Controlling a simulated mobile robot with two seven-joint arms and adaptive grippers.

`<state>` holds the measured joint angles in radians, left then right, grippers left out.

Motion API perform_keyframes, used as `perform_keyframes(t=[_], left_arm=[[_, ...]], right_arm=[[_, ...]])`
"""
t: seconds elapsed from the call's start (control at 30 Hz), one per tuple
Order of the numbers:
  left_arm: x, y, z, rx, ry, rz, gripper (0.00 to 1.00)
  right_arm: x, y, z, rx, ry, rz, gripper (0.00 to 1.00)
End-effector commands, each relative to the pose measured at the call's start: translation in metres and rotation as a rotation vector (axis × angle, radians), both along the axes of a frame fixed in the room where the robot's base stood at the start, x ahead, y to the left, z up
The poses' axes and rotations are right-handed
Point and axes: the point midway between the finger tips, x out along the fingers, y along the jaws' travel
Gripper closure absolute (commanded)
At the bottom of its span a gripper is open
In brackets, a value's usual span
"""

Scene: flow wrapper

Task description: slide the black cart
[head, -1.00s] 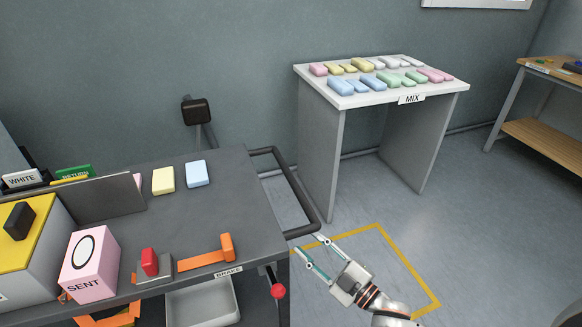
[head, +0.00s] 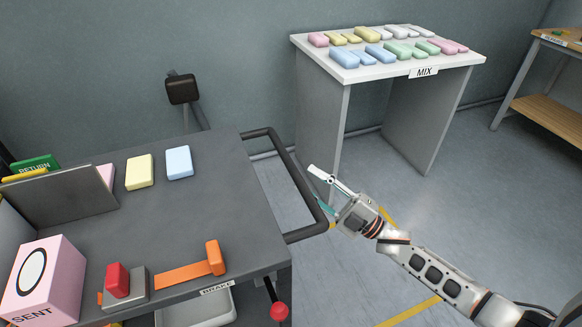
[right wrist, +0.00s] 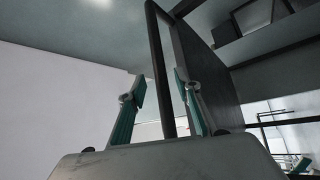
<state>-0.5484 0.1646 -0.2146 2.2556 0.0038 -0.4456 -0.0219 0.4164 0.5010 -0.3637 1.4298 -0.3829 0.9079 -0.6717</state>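The black cart (head: 225,225) is a dark grey table-like cart at the left of the head view. Its tubular handle (head: 290,168) sticks out from the cart's right side. My right gripper (head: 316,186) is open and empty just right of the handle's outer bar, near its front corner. In the right wrist view, the handle bar (right wrist: 162,70) runs up between the two spread fingers (right wrist: 165,98); I see no finger closed on it. A red-knobbed brake lever (head: 278,309) hangs below the BRAKE label. My left gripper is out of view.
The cart top carries a pink SENT box (head: 45,280), an orange-handled part (head: 190,270), a red button (head: 117,280) and several soap-like bars. A white MIX table (head: 385,70) stands behind the gripper. Open floor lies at the right.

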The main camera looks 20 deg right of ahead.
Motion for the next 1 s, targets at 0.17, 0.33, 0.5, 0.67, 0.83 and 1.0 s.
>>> perform_keyframes(t=[0.17, 0.33, 0.5, 0.67, 0.83, 1.0], left_arm=[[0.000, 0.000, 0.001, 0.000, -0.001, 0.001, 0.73], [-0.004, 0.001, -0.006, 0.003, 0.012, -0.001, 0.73], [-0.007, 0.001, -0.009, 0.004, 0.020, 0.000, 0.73], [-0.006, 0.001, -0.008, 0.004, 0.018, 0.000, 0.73], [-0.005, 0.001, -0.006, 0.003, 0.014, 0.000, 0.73], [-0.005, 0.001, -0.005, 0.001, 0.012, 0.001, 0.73]], right_arm=[[0.021, 0.018, 0.014, 0.003, -0.003, 0.000, 0.67], [0.035, 0.032, 0.022, 0.003, -0.002, 0.000, 0.67], [0.042, 0.038, 0.025, 0.002, 0.001, 0.000, 0.67], [0.043, 0.039, 0.025, 0.001, 0.002, -0.001, 0.67], [0.043, 0.039, 0.025, 0.001, 0.002, -0.001, 0.83], [0.043, 0.039, 0.025, 0.001, 0.002, -0.001, 1.00]])
